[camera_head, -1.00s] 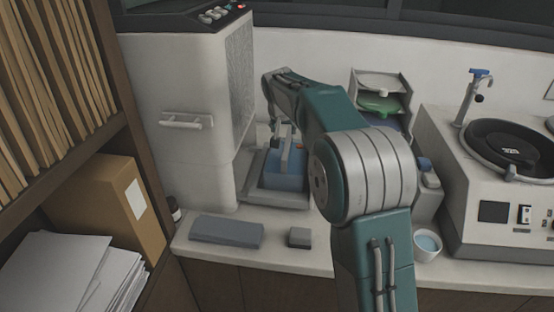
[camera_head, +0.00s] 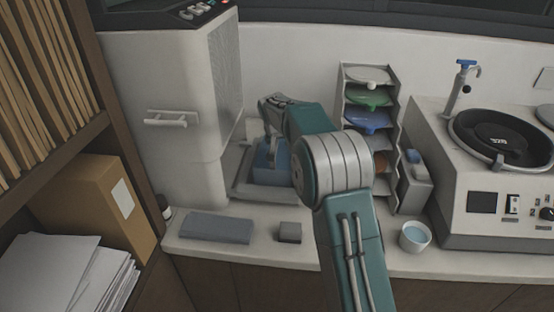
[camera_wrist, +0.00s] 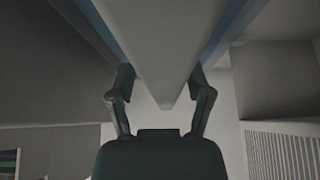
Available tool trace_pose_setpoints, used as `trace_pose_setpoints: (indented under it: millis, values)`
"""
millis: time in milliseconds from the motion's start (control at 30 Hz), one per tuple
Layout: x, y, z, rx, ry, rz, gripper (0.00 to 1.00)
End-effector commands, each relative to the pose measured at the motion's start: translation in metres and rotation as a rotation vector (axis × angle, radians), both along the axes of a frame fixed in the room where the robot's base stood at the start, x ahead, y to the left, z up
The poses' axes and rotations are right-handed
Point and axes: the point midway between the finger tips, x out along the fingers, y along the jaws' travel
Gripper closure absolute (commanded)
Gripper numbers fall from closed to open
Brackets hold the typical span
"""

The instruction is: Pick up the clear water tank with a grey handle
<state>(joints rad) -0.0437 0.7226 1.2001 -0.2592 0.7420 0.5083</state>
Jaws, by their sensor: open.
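The clear water tank (camera_head: 272,172) looks blue and sits in a grey tray at the foot of the tall white machine. Its top is partly hidden by my arm and gripper. My gripper (camera_head: 268,132) is over the tank. In the wrist view, the grey handle (camera_wrist: 160,40) runs from the top edge to a blunt point, and blue strips of the tank (camera_wrist: 237,25) show on both sides. The open fingers of my gripper (camera_wrist: 161,88) stand one on each side of the handle. I cannot tell whether they touch it.
The white machine (camera_head: 175,80) stands close on the left. A rack of coloured trays (camera_head: 367,103) and a polishing wheel unit (camera_head: 480,215) are to the right.

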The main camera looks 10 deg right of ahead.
Motion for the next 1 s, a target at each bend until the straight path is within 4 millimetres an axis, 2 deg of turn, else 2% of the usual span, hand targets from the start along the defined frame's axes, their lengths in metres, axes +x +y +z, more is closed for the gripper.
trace_pose_setpoints:
  millis: [867,900,967,1000]
  values:
    - [-0.0004,0.0023,-0.0045,-0.002,0.001,0.001,0.34]
    - [-0.0004,0.0024,-0.0044,-0.002,0.001,0.001,0.52]
    - [-0.0003,0.0024,-0.0044,-0.002,0.001,0.001,0.79]
    - [-0.0003,0.0024,-0.0044,-0.002,0.001,0.001,0.97]
